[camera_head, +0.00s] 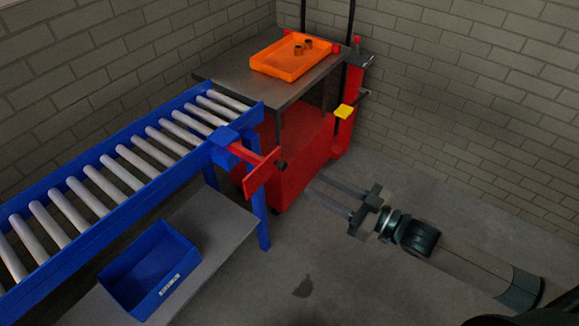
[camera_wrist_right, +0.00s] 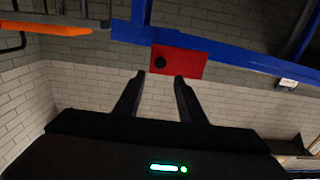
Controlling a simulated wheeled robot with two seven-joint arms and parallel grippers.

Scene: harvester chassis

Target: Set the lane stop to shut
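The lane stop is a red arm and plate (camera_head: 262,174) with a dark knob (camera_head: 282,165), mounted on a blue block (camera_head: 226,140) at the conveyor's near side. Its arm points outward, away from the rollers, and the plate stands clear of the lane. My right gripper (camera_head: 313,187) is open and empty, to the right of the plate and apart from it. In the right wrist view, the red plate (camera_wrist_right: 187,64) and knob (camera_wrist_right: 160,62) show beyond the open fingers (camera_wrist_right: 160,77). My left gripper is out of view.
The blue roller conveyor (camera_head: 135,200) runs along the left. A blue bin (camera_head: 150,268) sits on the shelf (camera_head: 215,225) below it. A red cart (camera_head: 300,150) with a grey top and an orange tray (camera_head: 290,70) stands behind. The floor at front centre is mostly clear.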

